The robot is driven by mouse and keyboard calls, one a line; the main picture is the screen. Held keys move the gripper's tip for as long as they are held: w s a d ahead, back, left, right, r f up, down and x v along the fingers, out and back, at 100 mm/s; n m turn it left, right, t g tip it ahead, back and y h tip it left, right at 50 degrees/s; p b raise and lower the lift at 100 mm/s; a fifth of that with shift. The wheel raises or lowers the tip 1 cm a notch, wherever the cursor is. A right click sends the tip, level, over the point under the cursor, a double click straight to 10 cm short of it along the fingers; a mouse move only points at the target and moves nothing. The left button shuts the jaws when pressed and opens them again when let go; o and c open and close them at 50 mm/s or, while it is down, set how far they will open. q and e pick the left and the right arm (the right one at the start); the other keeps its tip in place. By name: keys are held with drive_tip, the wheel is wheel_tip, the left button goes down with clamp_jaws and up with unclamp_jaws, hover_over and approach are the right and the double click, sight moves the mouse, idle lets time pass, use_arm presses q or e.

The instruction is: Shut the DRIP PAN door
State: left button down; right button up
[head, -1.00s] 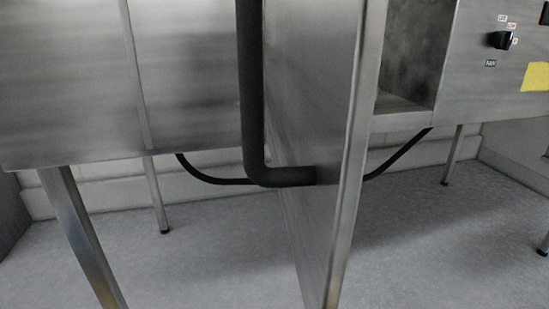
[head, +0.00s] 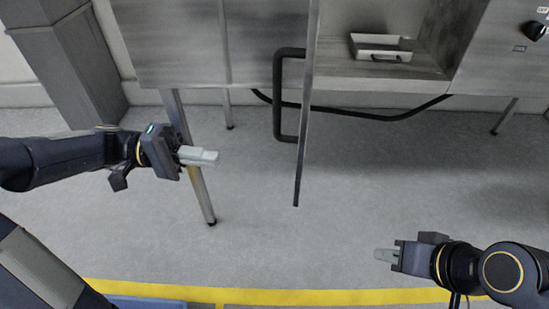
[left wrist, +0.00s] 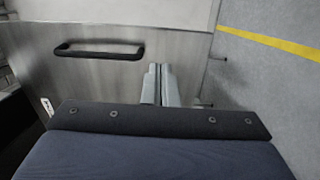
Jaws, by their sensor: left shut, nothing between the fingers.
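The DRIP PAN door (head: 304,120) stands swung open, seen nearly edge-on in the head view. Its black bar handle (head: 278,95) is on the door's left face. In the left wrist view the door's steel face (left wrist: 185,50) fills the upper middle, with the handle (left wrist: 100,50) left of my fingers. My left gripper (head: 210,156) is shut and empty, to the left of the door and apart from it; its fingers also show in the left wrist view (left wrist: 160,72). My right gripper (head: 383,255) is low, right of the door; its finger gap is not clear.
Right of the door is an open compartment holding a white pan (head: 382,46). A steel leg (head: 190,160) stands just behind my left gripper. A black hose (head: 370,113) hangs below the cabinet. The floor between my grippers is clear, with a yellow line (head: 260,296) in front.

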use_arm(q)
drive_tip(key=s+d+p, duration=0.2)
drive_tip(key=d+p, duration=0.1)
drive_tip(key=d, duration=1)
drive_tip(key=shift+d, duration=0.35)
drive_tip(key=shift+d+f, duration=0.15)
